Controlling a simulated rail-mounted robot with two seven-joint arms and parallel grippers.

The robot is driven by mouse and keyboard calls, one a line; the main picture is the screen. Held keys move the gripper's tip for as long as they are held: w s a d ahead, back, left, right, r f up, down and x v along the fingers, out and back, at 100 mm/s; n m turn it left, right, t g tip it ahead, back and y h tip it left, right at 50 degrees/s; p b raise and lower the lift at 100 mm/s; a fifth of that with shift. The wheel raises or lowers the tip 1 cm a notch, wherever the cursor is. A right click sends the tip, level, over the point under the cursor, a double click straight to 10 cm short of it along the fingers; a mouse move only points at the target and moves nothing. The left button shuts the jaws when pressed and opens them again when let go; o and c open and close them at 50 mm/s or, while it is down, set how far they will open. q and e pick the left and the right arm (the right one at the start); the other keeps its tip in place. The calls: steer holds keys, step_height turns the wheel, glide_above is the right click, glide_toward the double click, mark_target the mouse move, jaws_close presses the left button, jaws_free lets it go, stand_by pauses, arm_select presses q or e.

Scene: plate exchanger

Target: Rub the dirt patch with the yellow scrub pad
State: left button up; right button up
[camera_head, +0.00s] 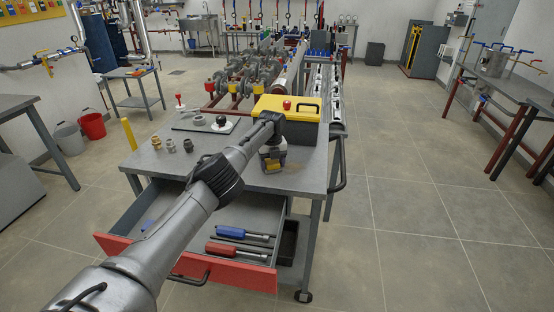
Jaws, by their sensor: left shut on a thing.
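My left arm reaches in from the lower left over the grey cart top (310,184). My left gripper (272,164) points down at the cart top in front of the yellow-lidded toolbox. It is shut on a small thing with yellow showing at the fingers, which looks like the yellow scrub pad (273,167). The pad is mostly hidden by the gripper, and I cannot tell whether it touches the surface. A faint brownish dirt patch (291,167) seems to show just right of the gripper, partly covered. My right gripper is not in view.
A black toolbox with a yellow lid (287,104) stands close behind the gripper. Small fittings (171,145) stand on the cart's left side. The red-fronted drawer (228,274) is open below, with blue and red-handled tools. The cart top's front right is clear.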

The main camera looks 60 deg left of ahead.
mark_target(253, 166)
arm_select(q)
steer(key=shift+s+a+p, duration=0.35)
steer(key=shift+s+a, duration=0.3)
steer(key=shift+a, duration=0.05)
steer(key=shift+s, duration=0.1)
steer(key=shift+s+a+p, duration=0.5)
steer(key=shift+s+a, duration=0.05)
steer(key=shift+a, duration=0.05)
steer(key=shift+s+a, duration=0.7)
steer(key=shift+s, duration=0.05)
steer(key=shift+s+a+p, duration=0.35)
steer(key=shift+s+a, duration=0.2)
steer(key=shift+s, duration=0.05)
steer(key=shift+s+a, duration=0.9)
steer(key=shift+s, duration=0.05)
steer(key=shift+r, duration=0.15)
